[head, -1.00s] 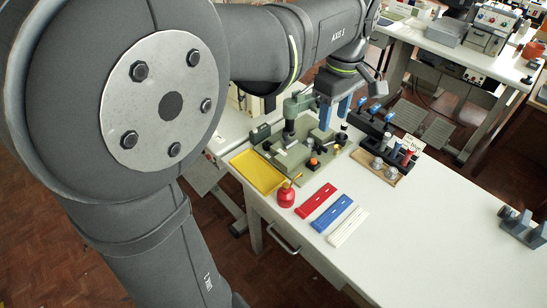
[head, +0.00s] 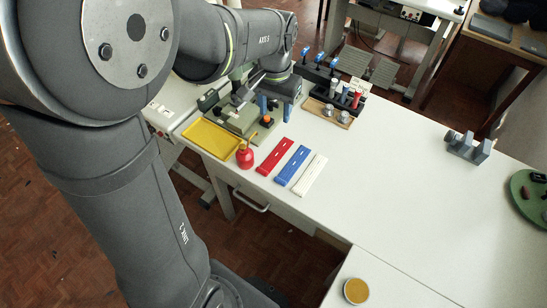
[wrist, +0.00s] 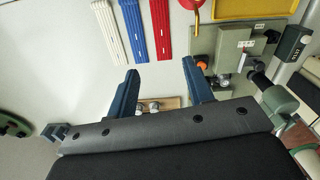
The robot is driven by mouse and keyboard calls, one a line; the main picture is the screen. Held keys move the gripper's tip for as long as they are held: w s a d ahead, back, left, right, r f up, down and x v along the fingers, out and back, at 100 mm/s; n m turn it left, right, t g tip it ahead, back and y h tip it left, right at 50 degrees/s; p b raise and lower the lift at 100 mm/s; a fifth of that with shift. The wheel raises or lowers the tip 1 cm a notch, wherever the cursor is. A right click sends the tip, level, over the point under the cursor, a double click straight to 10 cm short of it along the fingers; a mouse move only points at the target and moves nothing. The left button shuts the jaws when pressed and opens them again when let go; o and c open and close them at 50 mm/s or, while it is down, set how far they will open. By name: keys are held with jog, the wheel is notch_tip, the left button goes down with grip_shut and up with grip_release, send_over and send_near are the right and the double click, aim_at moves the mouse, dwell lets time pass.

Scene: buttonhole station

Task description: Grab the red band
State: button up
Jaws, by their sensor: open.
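The red band (head: 274,157) lies flat on the white table, leftmost of three bands in the head view. In the wrist view the red band (wrist: 161,28) is at the top, with slots along its length. My gripper (head: 275,108) is open, with blue fingers above the right side of the green fixture, beyond the far end of the red band. In the wrist view the open fingers (wrist: 160,70) have nothing between them, and the red band lies past the gap, apart from them.
A blue band (head: 292,166) and a white band (head: 309,175) lie to the right of the red one. The green fixture (head: 240,122) and a spool tray (head: 328,112) stand behind.

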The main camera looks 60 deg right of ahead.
jog(key=f+m, duration=0.1)
send_near(274, 158)
jog(key=shift+m, duration=0.3)
notch_tip(274, 158, down, 7)
jog(key=shift+f, duration=0.2)
jog(key=c, duration=0.7)
jog(key=shift+r, duration=0.1)
jog(key=shift+c, duration=0.2)
